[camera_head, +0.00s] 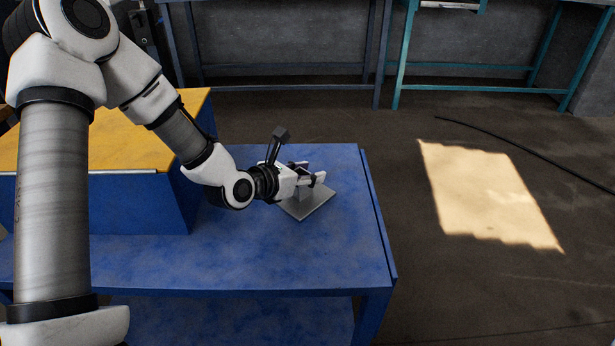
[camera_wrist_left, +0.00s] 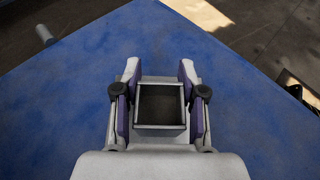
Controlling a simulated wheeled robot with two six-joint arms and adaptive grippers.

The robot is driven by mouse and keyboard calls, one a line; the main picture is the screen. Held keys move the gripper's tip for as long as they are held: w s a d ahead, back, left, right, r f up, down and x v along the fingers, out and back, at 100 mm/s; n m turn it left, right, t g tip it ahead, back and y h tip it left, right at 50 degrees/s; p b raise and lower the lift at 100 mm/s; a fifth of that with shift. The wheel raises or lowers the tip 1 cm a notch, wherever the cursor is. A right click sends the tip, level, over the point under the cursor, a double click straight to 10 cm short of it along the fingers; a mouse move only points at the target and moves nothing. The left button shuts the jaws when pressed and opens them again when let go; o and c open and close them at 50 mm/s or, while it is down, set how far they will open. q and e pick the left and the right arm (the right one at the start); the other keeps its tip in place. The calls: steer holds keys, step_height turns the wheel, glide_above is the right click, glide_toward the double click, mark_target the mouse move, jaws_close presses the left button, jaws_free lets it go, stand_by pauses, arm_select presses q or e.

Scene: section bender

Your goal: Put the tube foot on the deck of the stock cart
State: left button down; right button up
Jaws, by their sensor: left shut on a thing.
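The tube foot is a grey square plate (camera_head: 308,204) with an upright square socket on it. In the left wrist view its open, dark socket (camera_wrist_left: 160,104) sits between the finger pads. My left gripper (camera_head: 310,174) is shut on the socket, with one finger on either side (camera_wrist_left: 159,72). The plate is level, at or very close to the blue deck (camera_head: 340,255) of what looks like the stock cart. I cannot tell for sure whether it touches. My right gripper is not in view.
A blue box with a yellow top (camera_head: 125,150) stands on the left of the deck. The deck is clear in front of the foot, and its right edge (camera_head: 377,215) is near. Blue and teal frames (camera_head: 402,55) stand behind. A dark cable (camera_head: 520,150) lies on the floor.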

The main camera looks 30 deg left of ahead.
arm_select(q)
steer(key=c, duration=0.7)
jaws_free()
steer(key=shift+f, duration=0.1)
steer(key=shift+o, duration=0.2)
steer(key=shift+r, duration=0.25)
steer(key=p+v, duration=0.6)
steer(key=v, duration=0.4)
steer(key=shift+r, duration=0.15)
steer(key=s+p, duration=0.1)
steer(key=p, duration=0.2)
steer(key=s+p, duration=0.1)
steer(key=p, duration=0.2)
steer(key=shift+a, duration=0.2)
